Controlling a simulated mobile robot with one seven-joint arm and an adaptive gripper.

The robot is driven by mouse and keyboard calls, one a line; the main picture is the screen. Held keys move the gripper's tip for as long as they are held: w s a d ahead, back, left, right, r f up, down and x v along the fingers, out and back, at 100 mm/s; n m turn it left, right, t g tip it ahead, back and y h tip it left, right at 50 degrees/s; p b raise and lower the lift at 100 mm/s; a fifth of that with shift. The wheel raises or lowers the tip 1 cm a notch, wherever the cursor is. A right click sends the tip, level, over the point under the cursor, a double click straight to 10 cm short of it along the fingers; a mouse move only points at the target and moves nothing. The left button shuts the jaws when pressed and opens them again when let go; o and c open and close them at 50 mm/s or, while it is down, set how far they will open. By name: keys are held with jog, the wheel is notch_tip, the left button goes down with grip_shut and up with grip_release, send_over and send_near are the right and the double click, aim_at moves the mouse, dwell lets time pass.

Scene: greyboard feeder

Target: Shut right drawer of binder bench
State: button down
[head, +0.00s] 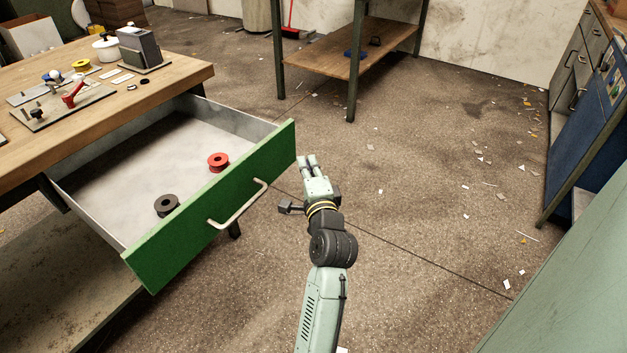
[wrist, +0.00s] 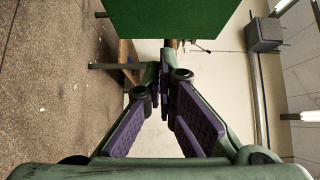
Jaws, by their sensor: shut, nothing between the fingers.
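The right drawer of the binder bench has a green front (head: 215,205) with a pale bar handle (head: 240,204). It stands pulled far out from under the wooden bench top (head: 110,105). A red spool (head: 217,161) and a dark spool (head: 167,205) lie inside it. My gripper (head: 308,160) is just right of the drawer front's far end, apart from the handle. In the wrist view the fingers (wrist: 168,85) are together with nothing between them, and the green drawer front (wrist: 180,15) fills the upper middle.
A dark-legged table with a wooden shelf (head: 340,48) stands at the back. A blue cabinet (head: 585,130) is at the right, with a pale green surface (head: 570,290) nearer. The floor (head: 430,180) between is open, littered with small scraps.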

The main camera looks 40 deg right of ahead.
jog(key=shift+w+a, duration=0.35)
jog(key=shift+w, duration=0.4)
jog(key=shift+w+a, duration=0.35)
jog(key=shift+w, duration=0.4)
jog(key=shift+w, duration=0.1)
